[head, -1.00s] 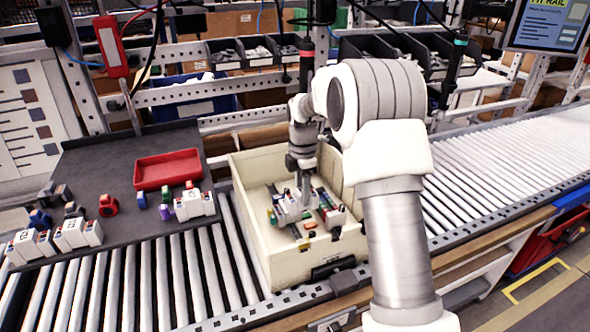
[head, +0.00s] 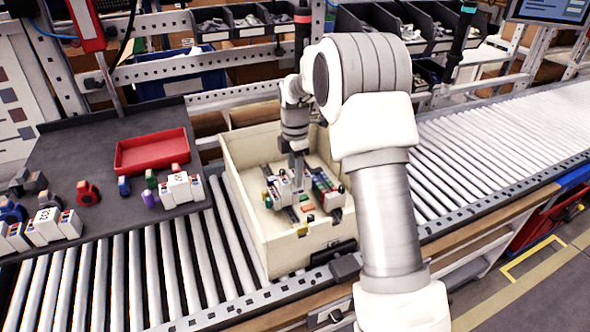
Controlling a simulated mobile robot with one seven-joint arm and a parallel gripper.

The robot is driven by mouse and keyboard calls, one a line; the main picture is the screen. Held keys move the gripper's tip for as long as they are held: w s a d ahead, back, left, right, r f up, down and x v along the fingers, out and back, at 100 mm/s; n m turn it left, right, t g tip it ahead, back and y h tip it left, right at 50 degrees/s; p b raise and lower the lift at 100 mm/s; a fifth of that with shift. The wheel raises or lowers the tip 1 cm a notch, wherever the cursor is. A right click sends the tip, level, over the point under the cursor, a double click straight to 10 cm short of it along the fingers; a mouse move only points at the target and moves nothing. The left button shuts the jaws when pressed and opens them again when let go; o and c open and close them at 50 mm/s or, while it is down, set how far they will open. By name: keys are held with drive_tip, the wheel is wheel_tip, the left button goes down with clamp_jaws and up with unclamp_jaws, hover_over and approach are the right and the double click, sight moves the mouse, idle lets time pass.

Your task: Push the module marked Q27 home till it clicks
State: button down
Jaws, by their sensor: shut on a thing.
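My gripper (head: 298,172) points down into the cream tote and is shut on a white module (head: 286,188), low over the rail at the left. The fingertips are small and partly merge with the module. No Q27 marking is legible, and I cannot tell whether the module is fully seated. A second group of modules (head: 327,190), with green, red and grey parts, sits on a rail to the right inside the tote.
The cream tote (head: 262,238) stands on the roller conveyor (head: 150,270), its walls around my gripper. At left, a dark mat (head: 80,150) holds a red tray (head: 152,152), white modules (head: 181,188) and small coloured parts. Bins (head: 250,20) line the back.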

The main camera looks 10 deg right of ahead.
wheel_tip(320, 180, down, 12)
drive_tip(key=b, duration=0.7)
drive_tip(key=shift+f, duration=0.25)
drive_tip(key=shift+f+b, duration=0.6)
drive_tip(key=shift+f, duration=0.25)
idle(1.6)
drive_tip(key=shift+c, duration=1.7)
unclamp_jaws()
drive_tip(key=shift+r, duration=0.1)
wheel_tip(320, 180, up, 17)
drive_tip(key=shift+r+p, duration=0.15)
drive_tip(key=shift+p, duration=1.1)
